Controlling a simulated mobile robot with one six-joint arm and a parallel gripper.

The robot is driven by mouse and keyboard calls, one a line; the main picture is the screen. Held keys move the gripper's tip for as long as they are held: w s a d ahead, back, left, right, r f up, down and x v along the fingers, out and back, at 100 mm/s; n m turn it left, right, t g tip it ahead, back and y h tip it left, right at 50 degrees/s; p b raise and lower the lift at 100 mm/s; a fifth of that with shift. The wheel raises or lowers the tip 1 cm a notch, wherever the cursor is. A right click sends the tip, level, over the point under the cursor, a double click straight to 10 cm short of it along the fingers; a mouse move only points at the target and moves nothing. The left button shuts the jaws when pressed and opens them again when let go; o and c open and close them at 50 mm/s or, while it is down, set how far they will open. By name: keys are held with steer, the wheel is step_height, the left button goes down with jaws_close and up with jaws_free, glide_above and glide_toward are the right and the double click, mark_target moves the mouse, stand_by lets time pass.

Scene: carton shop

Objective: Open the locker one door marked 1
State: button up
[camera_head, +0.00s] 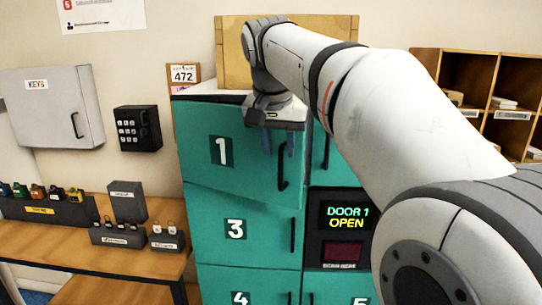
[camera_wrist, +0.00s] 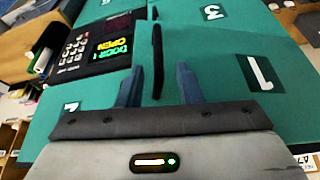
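The teal locker door marked 1 (camera_head: 205,172) is at the upper left of the locker in the head view. Its lower edge slants out over door 3, so it looks slightly ajar. It also shows at the right of the wrist view (camera_wrist: 225,70). Its dark vertical handle (camera_head: 283,172) is near its right edge. My gripper (camera_head: 279,146) is at the top of this handle. In the wrist view my gripper (camera_wrist: 158,82) has its two blue fingers apart, with the handle (camera_wrist: 157,62) between them and a gap on each side. Whether the fingertips reach the door is unclear.
A display (camera_head: 346,217) right of the doors reads "DOOR 1 OPEN". Door 3 (camera_head: 265,240) is below. A cardboard box (camera_head: 232,50) stands on top of the locker. A wooden table (camera_head: 60,240) with padlocks and a grey key cabinet (camera_head: 60,110) are to the left.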

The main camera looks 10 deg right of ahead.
steer(key=shift+x, duration=2)
steer(key=shift+c, duration=0.5)
jaws_close()
